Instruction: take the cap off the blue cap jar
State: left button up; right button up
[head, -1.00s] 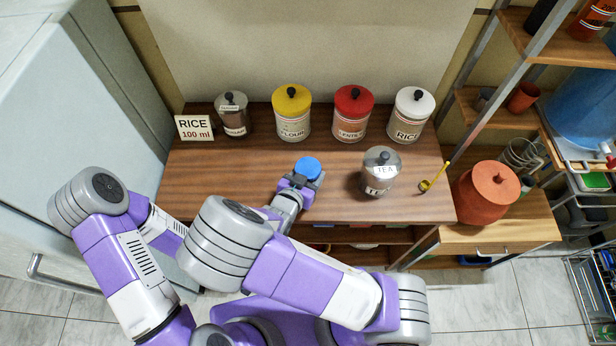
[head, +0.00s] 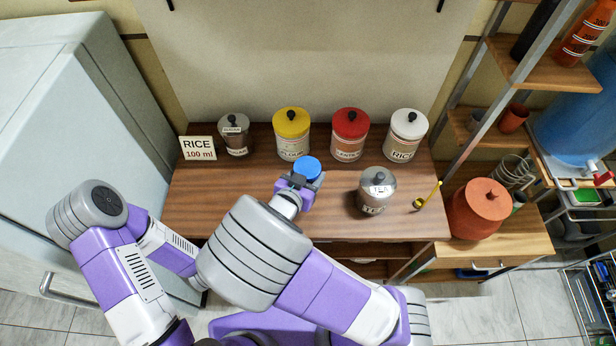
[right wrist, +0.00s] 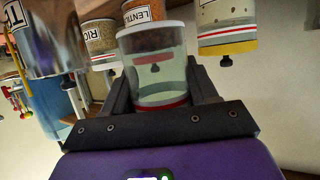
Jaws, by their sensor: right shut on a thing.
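The blue cap (head: 307,168) sits on its jar, over the front middle of the wooden table. My right gripper (head: 298,185) is shut on the jar from the front. In the right wrist view, which is upside down, the clear jar (right wrist: 155,75) stands between the dark fingers of the right gripper (right wrist: 160,95). The jar looks empty, with a pale rim at its base and a red band near the cap end. The cap is hidden there behind the gripper body. Whether the jar touches the table is unclear. My left gripper is out of view.
The sugar (head: 234,135), yellow-lidded flour (head: 293,140), red-lidded lentils (head: 350,137) and white-lidded rice (head: 406,138) jars line the back of the table (head: 225,205). The tea jar (head: 376,193) and a yellow scoop (head: 427,196) are to the right. The front left is clear.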

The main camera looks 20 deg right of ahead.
jog(key=o, duration=0.5)
jog(key=c, duration=0.9)
jog(key=shift+w, duration=0.1)
jog(key=shift+w+d+r+n+t+y, duration=0.55)
jog(key=shift+w+d+r+n+y, duration=0.3)
jog(key=shift+w+r+n+y, duration=0.8)
jog(key=shift+w+d+r+n+t+y, duration=0.5)
jog(key=shift+w+d+r+n+y, duration=0.6)
jog(key=shift+w, duration=0.95)
jog(key=shift+w+d+r+n+t+y, duration=0.55)
jog(key=shift+w+r+n+y, duration=0.8)
jog(key=shift+w+y, duration=0.4)
jog(key=shift+w, duration=0.1)
